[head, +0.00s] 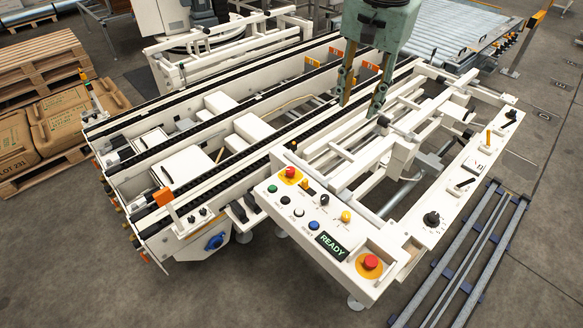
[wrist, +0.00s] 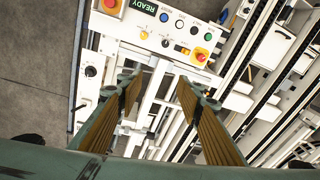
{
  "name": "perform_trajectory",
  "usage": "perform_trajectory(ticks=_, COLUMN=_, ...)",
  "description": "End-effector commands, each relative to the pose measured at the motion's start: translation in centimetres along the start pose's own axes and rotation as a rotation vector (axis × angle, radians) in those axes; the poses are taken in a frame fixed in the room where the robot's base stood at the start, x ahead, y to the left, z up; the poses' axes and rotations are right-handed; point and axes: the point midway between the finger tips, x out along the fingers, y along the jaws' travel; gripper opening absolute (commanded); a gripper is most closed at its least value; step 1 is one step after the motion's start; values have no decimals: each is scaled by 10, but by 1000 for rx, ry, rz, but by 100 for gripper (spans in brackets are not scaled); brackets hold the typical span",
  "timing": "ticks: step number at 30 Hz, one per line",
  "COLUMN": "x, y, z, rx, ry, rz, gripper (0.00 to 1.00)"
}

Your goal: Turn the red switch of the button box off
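The button box is the white control panel (head: 328,230) at the front of the machine; its face also shows at the top of the wrist view (wrist: 170,22). A red mushroom knob (head: 290,172) on a yellow-orange base sits at its far left end; it also shows in the wrist view (wrist: 201,56). A second red knob (head: 371,262) is at the near right corner, also in the wrist view (wrist: 109,3). I cannot tell which is the switch. My gripper (head: 360,109) is open and empty, above the frame behind the panel, apart from both knobs.
Green, white, black, blue and yellow controls and a lit READY display (head: 332,245) lie between the red knobs. White rails and black conveyor chains (head: 210,140) surround the gripper. A side panel (head: 463,185) with a black dial is at the right.

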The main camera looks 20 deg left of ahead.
Motion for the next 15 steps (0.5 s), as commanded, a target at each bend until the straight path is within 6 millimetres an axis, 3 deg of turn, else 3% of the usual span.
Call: perform_trajectory(ticks=15, x=86, y=-83, z=-13, rx=68, ry=-40, rz=28, gripper=34)
